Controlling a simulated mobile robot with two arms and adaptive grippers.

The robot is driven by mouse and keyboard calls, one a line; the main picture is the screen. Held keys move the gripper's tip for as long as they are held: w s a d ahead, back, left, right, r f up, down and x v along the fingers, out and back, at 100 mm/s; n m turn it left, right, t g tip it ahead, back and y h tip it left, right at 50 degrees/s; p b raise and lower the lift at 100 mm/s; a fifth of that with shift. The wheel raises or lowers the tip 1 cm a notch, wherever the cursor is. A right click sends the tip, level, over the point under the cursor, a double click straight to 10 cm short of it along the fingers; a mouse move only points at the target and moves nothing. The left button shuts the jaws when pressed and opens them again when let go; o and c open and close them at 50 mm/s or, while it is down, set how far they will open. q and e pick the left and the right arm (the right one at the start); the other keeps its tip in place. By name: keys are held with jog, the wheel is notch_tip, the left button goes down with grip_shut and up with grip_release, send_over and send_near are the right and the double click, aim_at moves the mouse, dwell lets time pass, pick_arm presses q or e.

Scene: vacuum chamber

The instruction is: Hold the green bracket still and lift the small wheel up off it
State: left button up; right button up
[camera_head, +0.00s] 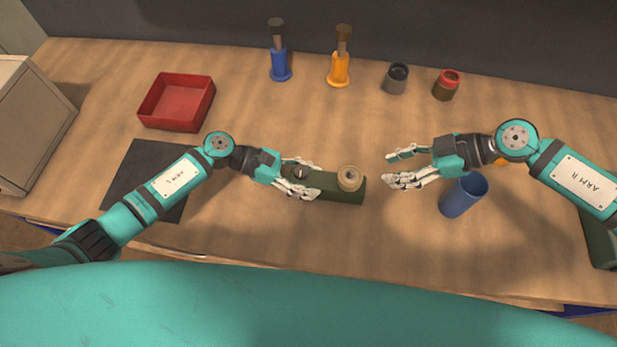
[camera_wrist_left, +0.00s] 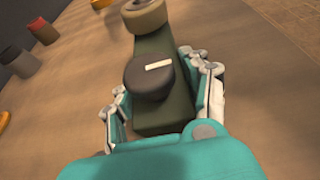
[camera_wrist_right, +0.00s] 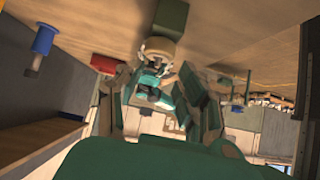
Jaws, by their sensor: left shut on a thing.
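The dark green bracket (camera_head: 343,190) lies on the wooden table in front of me. The small tan wheel (camera_head: 350,177) sits on top of its right end; it also shows at the top of the left wrist view (camera_wrist_left: 147,17). A dark round knob with a white mark (camera_wrist_left: 148,78) sits on the bracket's left part. My left gripper (camera_head: 316,181) is shut on the bracket, one finger along each side. My right gripper (camera_head: 389,171) is open and empty, to the right of the wheel and apart from it, with its fingers pointing left.
A blue cup (camera_head: 464,196) stands close to my right gripper. A red tray (camera_head: 177,103) and a black mat (camera_head: 150,172) are at left. A blue post (camera_head: 280,64), an orange post (camera_head: 340,66), a grey jar (camera_head: 397,79) and a red-topped jar (camera_head: 446,86) stand at the back.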

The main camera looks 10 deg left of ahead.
pick_arm(q)
grip_shut()
pick_arm(e)
jog(key=o, duration=0.7)
jog(key=shift+o, duration=0.9)
jog(key=shift+a+r, duration=0.15)
jog(key=shift+a, duration=0.2)
jog(key=w+a+r+m+t+y, duration=0.25)
jog(key=a+r+m+t, duration=0.2)
jog(key=r+m, duration=0.35)
jog(key=w+a+r+m+t+y, duration=0.1)
jog(key=a+r+m+t+y, duration=0.4)
jog(key=m, duration=0.5)
jog(key=m+h, duration=0.8)
jog(key=m, duration=1.9)
send_near(356, 181)
jog(key=shift+h, duration=0.25)
jog(key=x, duration=1.2)
jog(key=shift+a+r, duration=0.15)
